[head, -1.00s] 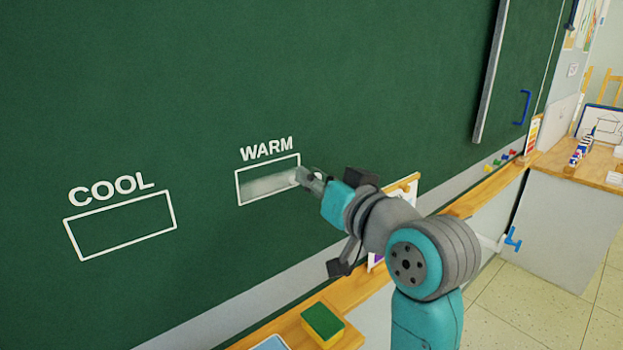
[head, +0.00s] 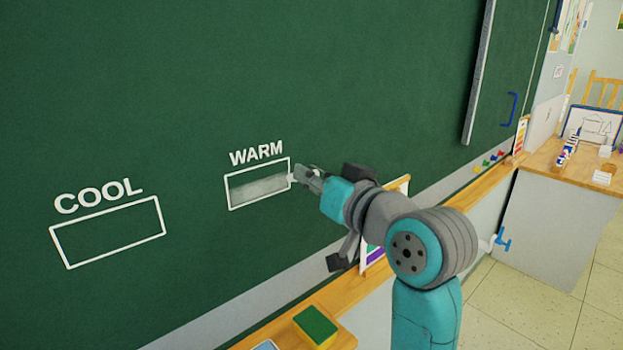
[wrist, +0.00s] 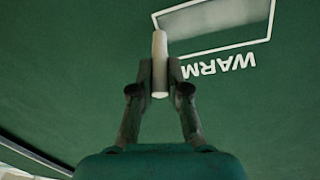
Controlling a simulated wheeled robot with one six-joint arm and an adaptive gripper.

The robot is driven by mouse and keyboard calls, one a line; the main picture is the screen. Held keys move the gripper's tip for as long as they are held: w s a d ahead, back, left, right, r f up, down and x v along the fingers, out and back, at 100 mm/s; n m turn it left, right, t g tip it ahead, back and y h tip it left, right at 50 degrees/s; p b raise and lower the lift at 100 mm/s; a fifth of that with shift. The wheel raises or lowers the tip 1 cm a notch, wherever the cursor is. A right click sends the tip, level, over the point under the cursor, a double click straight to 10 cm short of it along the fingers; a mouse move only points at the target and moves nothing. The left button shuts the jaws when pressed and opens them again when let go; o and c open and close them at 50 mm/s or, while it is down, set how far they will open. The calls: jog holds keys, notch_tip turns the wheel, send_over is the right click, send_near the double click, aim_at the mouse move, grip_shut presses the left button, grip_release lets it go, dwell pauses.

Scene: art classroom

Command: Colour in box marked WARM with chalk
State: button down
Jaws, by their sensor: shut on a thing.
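The WARM box (head: 258,184) is a white outlined rectangle on the green chalkboard, under the word WARM. A cloudy whitish chalk smear fills its middle and lower part; a strip along the top shows bare green. My gripper (head: 306,178) is at the right edge of the box. It is shut on a white chalk stick, which the wrist view shows upright between the fingers (wrist: 160,75). The chalk (wrist: 160,48) reaches the box outline in the wrist view; whether its tip touches the board I cannot tell. The box also shows in the wrist view (wrist: 215,22), upside down.
An empty COOL box (head: 108,232) is on the board to the left. A wooden ledge (head: 345,342) runs below the board, with a green and yellow sponge (head: 316,327) on it. A wooden-topped counter (head: 560,170) with small items stands at the right.

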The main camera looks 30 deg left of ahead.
jog(key=shift+r, duration=0.45)
jog(key=shift+r, duration=0.15)
jog(key=shift+r, duration=0.55)
jog(key=shift+s+a, duration=0.1)
jog(key=shift+s+a, duration=0.2)
jog(key=shift+s, duration=0.5)
jog(key=shift+s, duration=0.1)
jog(key=shift+s+a, duration=0.45)
jog(key=shift+s, duration=0.2)
jog(key=shift+s, duration=0.1)
